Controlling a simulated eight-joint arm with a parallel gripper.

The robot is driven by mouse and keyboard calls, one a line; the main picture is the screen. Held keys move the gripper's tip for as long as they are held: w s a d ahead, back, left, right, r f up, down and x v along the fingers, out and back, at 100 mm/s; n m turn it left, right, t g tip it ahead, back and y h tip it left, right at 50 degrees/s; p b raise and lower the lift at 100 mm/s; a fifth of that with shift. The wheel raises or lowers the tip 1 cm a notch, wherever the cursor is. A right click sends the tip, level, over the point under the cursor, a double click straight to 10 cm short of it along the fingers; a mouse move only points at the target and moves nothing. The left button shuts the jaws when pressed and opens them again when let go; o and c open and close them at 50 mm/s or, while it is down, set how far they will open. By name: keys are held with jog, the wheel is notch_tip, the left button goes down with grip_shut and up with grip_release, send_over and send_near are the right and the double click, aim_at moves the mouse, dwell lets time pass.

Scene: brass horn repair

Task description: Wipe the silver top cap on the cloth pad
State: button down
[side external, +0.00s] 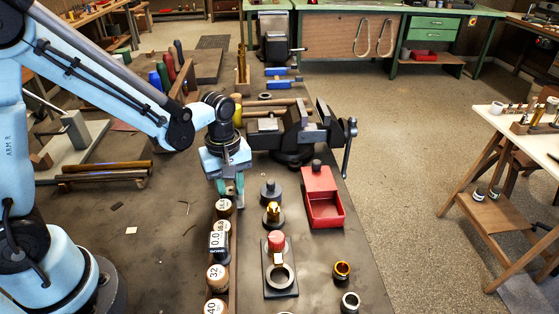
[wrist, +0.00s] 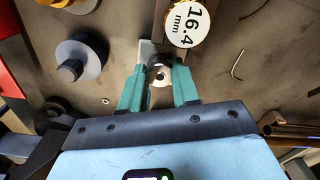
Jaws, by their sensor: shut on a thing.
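My gripper (side external: 230,195) points down at the far end of the row of labelled round pieces. In the wrist view, my gripper (wrist: 159,82) has its teal fingers closed on a small silver and dark piece, which looks like the silver top cap (wrist: 160,73). The fingers hide its sides. A labelled round piece marked 16.4 mm (wrist: 187,22) is just beyond it. In the side view, the held piece is too small to make out. I cannot pick out the cloth pad with certainty in either view.
Labelled round pieces (side external: 217,276) line a rail. To the right are a grey round part with a knob (side external: 270,192), a brass part on a dark base (side external: 273,215), a red open box (side external: 327,212) and a bench vise (side external: 300,132). Bare bench (side external: 140,225) lies left.

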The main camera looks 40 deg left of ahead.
jog(key=shift+s+d, duration=0.25)
jog(key=shift+s, duration=0.05)
jog(key=shift+w, duration=0.1)
jog(key=shift+w+a, duration=0.3)
jog(key=shift+a, duration=0.05)
jog(key=shift+r, duration=0.1)
jog(key=shift+r, duration=2.4)
jog(key=shift+r, duration=0.1)
notch_tip(320, 180, up, 12)
jog(key=s+a+m, duration=0.1)
jog(key=m, duration=1.2)
jog(key=shift+s+f, duration=0.2)
jog(key=shift+s, duration=0.15)
